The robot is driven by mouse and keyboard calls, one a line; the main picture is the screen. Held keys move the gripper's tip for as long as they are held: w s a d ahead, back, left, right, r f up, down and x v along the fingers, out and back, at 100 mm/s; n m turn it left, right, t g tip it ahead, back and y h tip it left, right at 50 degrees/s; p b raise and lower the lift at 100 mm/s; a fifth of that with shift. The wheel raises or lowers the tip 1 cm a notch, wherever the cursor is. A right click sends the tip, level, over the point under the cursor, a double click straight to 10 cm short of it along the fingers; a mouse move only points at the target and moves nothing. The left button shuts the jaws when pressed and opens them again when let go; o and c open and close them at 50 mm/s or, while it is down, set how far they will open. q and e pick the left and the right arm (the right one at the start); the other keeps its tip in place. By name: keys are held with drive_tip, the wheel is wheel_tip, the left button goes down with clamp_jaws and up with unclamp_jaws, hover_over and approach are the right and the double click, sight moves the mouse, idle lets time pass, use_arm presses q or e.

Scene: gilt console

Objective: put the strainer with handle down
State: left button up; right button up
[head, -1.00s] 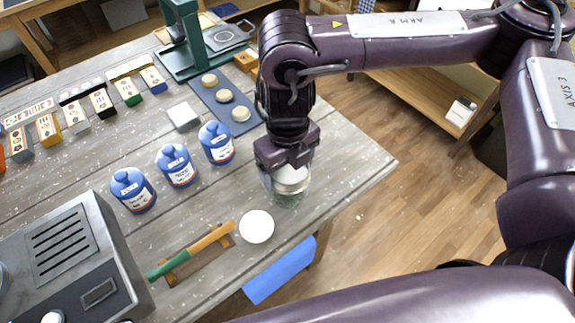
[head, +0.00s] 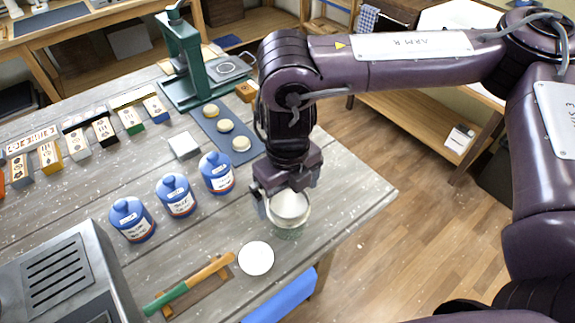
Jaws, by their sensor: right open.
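My right gripper (head: 288,193) is open above the right part of the table. Just below its fingers is a round, pale, bowl-like piece (head: 290,208), which looks like the strainer. It sits at the mouth of a greenish glass jar (head: 291,232) near the table's right edge. The gripper hides its far side, and I cannot make out its handle. I cannot tell whether a finger still touches its rim. My left gripper is not in view.
A white disc (head: 256,258) and a green-and-orange-handled tool on a rest (head: 190,284) lie in front. Several blue-lidded jars (head: 176,195) stand left. A dark tray with round pieces (head: 225,126) and a green press (head: 190,62) are behind. Bare tabletop (head: 350,180) lies to the right.

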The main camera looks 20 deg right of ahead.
sight(288, 207)
wheel_tip(288, 207, up, 10)
drive_tip(key=shift+f, duration=0.15)
drive_tip(key=shift+s+f, duration=0.1)
idle(0.6)
